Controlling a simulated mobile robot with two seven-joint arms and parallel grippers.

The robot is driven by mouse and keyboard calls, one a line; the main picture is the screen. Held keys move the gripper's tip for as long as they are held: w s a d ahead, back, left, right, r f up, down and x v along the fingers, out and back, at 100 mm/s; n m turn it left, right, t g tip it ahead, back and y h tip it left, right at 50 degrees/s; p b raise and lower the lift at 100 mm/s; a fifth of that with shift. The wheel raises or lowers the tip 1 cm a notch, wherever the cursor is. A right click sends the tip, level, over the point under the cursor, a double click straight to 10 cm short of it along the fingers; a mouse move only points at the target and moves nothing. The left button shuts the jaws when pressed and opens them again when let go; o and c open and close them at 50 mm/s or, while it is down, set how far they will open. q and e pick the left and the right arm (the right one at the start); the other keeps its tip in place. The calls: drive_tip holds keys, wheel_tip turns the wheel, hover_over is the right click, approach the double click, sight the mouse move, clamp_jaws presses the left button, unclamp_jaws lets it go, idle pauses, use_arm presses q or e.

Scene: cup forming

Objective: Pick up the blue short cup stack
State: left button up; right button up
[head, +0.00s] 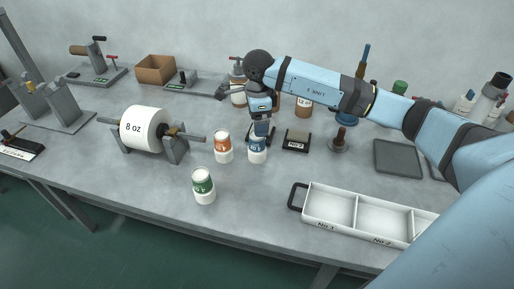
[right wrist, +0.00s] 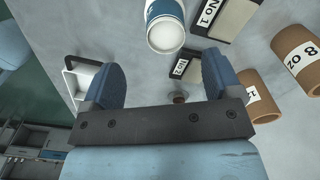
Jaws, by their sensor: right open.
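The blue short cup stack (head: 257,152) is white with a blue band and stands upright on the grey table. My right gripper (head: 262,127) is above the upper part of this stack in the head view and partly covers it. In the right wrist view the blue stack (right wrist: 165,30) shows at the top, beyond the two blue fingers. My right gripper (right wrist: 163,74) is open there, with nothing between its fingers. I cannot tell whether it touches the stack. My left gripper is not in view.
An orange-banded stack (head: 223,147) stands just left of the blue one, and a green-banded stack (head: 203,187) nearer the front. A large roll marked 8 oz (head: 143,129) is on a stand at left. A white divided tray (head: 331,207) lies at front right.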

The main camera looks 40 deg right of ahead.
sight(257, 141)
wheel_tip(257, 141, down, 4)
drive_tip(key=f, duration=0.5)
drive_tip(key=shift+w+f+p, duration=0.1)
drive_tip(key=shift+w+p, duration=0.3)
drive_tip(key=c, duration=1)
